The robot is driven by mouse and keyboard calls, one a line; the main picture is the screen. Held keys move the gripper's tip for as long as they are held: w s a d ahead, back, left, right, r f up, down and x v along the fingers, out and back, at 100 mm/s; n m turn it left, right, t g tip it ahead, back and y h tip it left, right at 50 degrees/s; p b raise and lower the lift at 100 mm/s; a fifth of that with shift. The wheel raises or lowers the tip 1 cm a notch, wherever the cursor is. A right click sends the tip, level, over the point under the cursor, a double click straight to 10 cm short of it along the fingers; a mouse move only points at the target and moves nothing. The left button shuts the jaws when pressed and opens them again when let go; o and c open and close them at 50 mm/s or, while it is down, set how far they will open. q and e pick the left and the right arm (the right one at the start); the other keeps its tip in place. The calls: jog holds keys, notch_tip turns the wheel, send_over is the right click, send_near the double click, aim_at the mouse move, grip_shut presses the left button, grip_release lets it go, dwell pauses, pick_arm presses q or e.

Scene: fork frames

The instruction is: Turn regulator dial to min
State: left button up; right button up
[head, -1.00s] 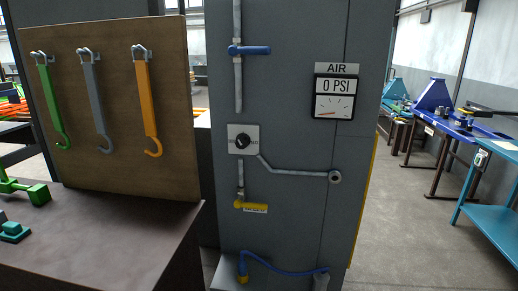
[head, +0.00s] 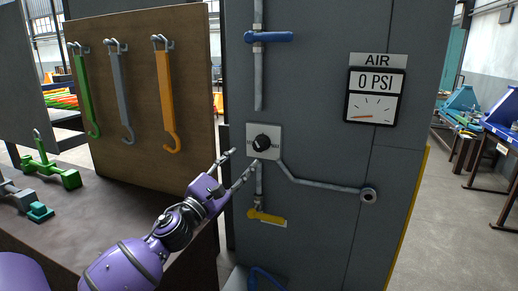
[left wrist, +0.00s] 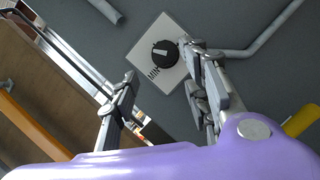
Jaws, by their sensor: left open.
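The regulator dial (head: 262,143) is a black round knob on a light square plate (head: 278,153) on the grey cabinet. It also shows in the left wrist view (left wrist: 164,54), with a pale pointer mark and the word MIN on the plate beside it. My purple left gripper (head: 240,162) is open, just left of and below the dial. In the left wrist view its two fingers (left wrist: 162,80) are spread, with the dial beyond and between them, nearer the right finger. I see no contact with the dial. My right gripper is not in view.
An air gauge (head: 375,95) reading 0 PSI is at upper right. A blue valve handle (head: 268,37) is above the dial and a yellow one (head: 266,217) below. A pipe (head: 320,184) runs right. A board with hanging hooks (head: 128,60) and a workbench (head: 95,215) are left.

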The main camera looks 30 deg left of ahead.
aim_at(256, 146)
pick_arm(q)
jog(key=p+x, duration=0.1)
jog(key=x, duration=0.6)
jog(key=shift+w+d, duration=0.1)
jog(key=shift+w, duration=0.3)
jog(key=shift+r, duration=0.1)
jog(key=c, duration=1)
